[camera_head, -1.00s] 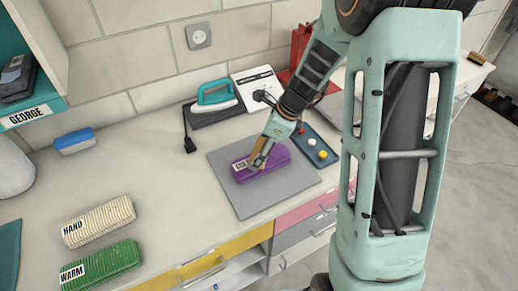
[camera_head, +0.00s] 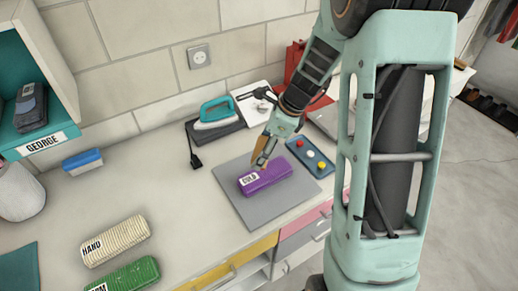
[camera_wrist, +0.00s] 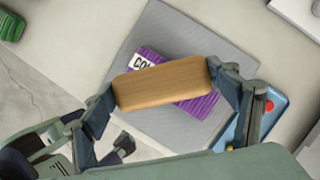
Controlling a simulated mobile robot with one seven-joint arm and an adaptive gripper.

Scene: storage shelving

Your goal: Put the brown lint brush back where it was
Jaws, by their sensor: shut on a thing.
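The brown lint brush (camera_wrist: 162,84) shows in the wrist view as a smooth wooden block with rounded ends. My gripper (camera_wrist: 165,88) is shut on it, one finger at each end. In the head view my gripper (camera_head: 263,157) is just behind and above a purple brush (camera_head: 280,174), which lies on a grey mat (camera_head: 268,211). In the wrist view the brown brush hides the middle of the purple brush (camera_wrist: 205,102). The brown brush's underside is hidden.
A cream brush (camera_head: 115,240) and a green brush (camera_head: 128,276) lie at front left. A blue-and-white brush (camera_head: 82,161) lies near the wall. A teal iron (camera_head: 214,115) and a blue tray with coloured knobs (camera_head: 310,156) flank the mat. The left counter has free room.

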